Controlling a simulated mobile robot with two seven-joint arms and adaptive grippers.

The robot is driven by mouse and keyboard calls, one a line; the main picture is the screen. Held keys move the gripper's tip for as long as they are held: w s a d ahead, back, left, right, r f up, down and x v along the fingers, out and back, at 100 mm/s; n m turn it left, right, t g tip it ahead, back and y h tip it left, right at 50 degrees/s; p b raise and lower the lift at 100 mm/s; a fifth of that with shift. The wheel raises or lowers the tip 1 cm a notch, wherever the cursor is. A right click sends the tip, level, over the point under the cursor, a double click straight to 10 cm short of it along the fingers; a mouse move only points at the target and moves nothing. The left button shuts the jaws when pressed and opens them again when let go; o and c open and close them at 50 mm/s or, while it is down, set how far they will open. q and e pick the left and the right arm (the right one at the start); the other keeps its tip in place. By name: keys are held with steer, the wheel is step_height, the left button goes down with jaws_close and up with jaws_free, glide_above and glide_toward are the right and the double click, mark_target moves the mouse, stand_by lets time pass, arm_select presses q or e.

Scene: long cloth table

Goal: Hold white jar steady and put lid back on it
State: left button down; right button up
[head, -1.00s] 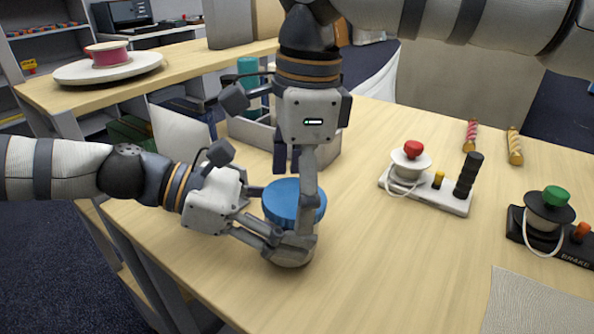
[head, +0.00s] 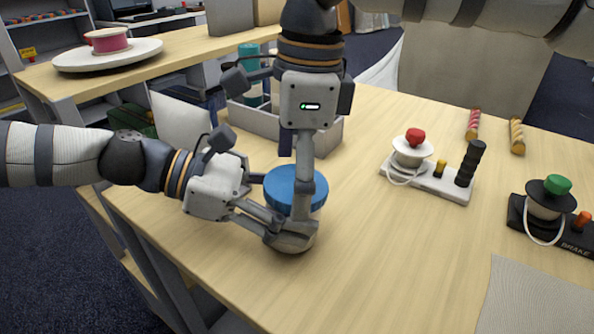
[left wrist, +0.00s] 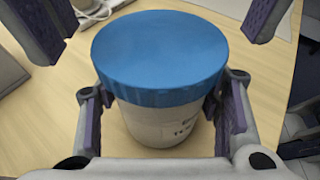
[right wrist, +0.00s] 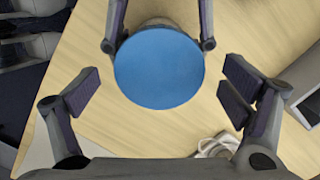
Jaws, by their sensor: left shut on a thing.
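The white jar (head: 292,244) stands upright near the table's front edge; its printed side shows in the left wrist view (left wrist: 165,130). The blue lid (head: 292,187) sits on top of the jar and looks level and centred in the left wrist view (left wrist: 160,50). My left gripper (left wrist: 160,112) is shut around the jar's body below the lid, one finger on each side. My right gripper (right wrist: 157,95) points down over the lid. Its fingers are spread wide and stand apart from the lid (right wrist: 158,67) on both sides. Part of the jar is hidden by my left fingers in the head view.
A grey open bin (head: 325,138) stands behind the jar. A white base with a red-knobbed spool (head: 410,155) and a black base with a green-knobbed spool (head: 548,205) are to the right. A grey mat (head: 530,300) lies at front right. The table right of the jar is clear.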

step_height(320, 180, up, 12)
steer(key=d, duration=0.1)
stand_by(0.5)
arm_select(q)
steer(key=shift+c, duration=2.2)
jaws_free()
steer(key=v, duration=0.7)
steer(key=shift+a+r, duration=0.15)
steer(key=shift+a, duration=0.05)
